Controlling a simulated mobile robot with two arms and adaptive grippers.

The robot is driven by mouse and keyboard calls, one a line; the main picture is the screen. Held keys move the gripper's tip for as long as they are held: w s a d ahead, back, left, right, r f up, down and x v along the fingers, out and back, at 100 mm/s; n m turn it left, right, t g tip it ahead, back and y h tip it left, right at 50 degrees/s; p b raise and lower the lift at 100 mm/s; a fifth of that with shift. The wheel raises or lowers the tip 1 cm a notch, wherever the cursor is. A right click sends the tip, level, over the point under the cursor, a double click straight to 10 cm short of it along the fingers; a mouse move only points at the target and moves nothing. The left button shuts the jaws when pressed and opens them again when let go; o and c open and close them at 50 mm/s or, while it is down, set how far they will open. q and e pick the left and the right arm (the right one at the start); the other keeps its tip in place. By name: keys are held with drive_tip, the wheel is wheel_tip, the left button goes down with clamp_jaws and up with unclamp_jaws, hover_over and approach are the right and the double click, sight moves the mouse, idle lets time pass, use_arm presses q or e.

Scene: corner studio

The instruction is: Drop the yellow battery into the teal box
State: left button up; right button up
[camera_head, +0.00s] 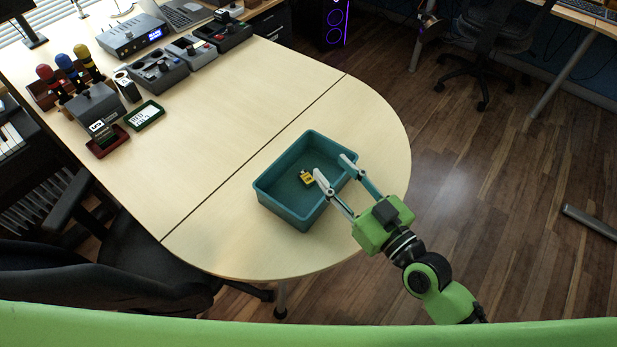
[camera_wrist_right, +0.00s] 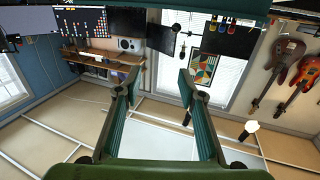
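The teal box (camera_head: 279,204) stands on the rounded end of the light wooden table. A small yellow object (camera_head: 307,178), seemingly the yellow battery, shows inside the box and appears to lie on its floor. My right gripper (camera_head: 332,165) reaches in from the right, over the box's right side. Its fingers are spread, with nothing between them. The left fingertip is close to the yellow object, and I cannot tell whether they touch. In the right wrist view the gripper (camera_wrist_right: 158,84) is also open and empty, and no battery shows there. My left gripper is not in view.
The table (camera_head: 225,130) is clear around the box. Grey devices (camera_head: 157,75), a green-framed card (camera_head: 145,115) and a red tray (camera_head: 107,147) sit toward the far left. A dark chair (camera_head: 140,265) stands at the near left. Wooden floor lies to the right.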

drive_tip(key=shift+v, duration=2.05)
